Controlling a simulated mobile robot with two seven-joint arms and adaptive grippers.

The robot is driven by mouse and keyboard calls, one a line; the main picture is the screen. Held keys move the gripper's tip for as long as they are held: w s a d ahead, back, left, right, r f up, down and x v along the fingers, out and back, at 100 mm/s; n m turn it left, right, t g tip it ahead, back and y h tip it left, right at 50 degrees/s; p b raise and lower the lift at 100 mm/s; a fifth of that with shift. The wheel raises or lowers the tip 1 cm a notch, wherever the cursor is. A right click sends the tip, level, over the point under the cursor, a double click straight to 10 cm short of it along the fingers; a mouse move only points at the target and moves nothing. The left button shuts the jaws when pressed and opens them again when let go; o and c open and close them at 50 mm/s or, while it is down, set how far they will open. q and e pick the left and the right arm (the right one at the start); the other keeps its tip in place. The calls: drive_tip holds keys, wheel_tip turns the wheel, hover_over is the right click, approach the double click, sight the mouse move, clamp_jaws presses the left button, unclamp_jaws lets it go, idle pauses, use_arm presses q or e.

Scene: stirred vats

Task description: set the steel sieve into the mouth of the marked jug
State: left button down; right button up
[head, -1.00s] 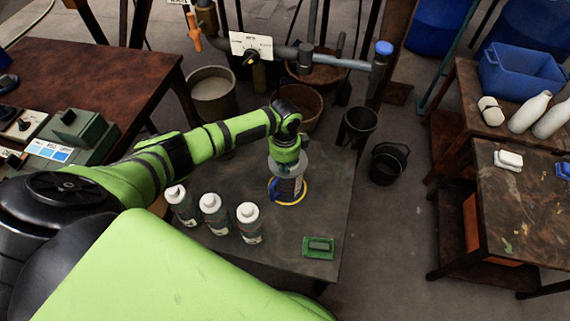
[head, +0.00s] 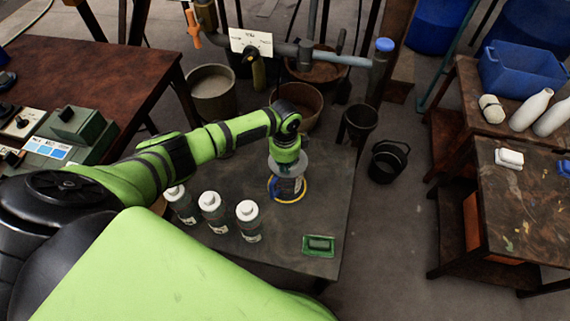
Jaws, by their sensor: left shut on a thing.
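My left gripper (head: 286,166) reaches over the grey table from the left and points down. It is shut on the steel sieve (head: 300,165), a grey round piece whose rim shows around the fingers. The jug (head: 290,187) stands upright directly below, with a blue part on its side and a yellow ring around its foot. The sieve and gripper cover the jug's mouth, so I cannot tell whether the sieve touches it or is just above. My right gripper is not in view.
Three white-capped bottles (head: 212,212) stand in a row left of the jug. A green block-like item (head: 319,245) lies at the table's front right. Black buckets (head: 388,160) stand on the floor beyond the right edge. Pipework (head: 330,59) runs behind. The tabletop right of the jug is clear.

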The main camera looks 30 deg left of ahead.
use_arm(q)
drive_tip(key=c, duration=1.3)
unclamp_jaws()
wheel_tip(320, 180, up, 12)
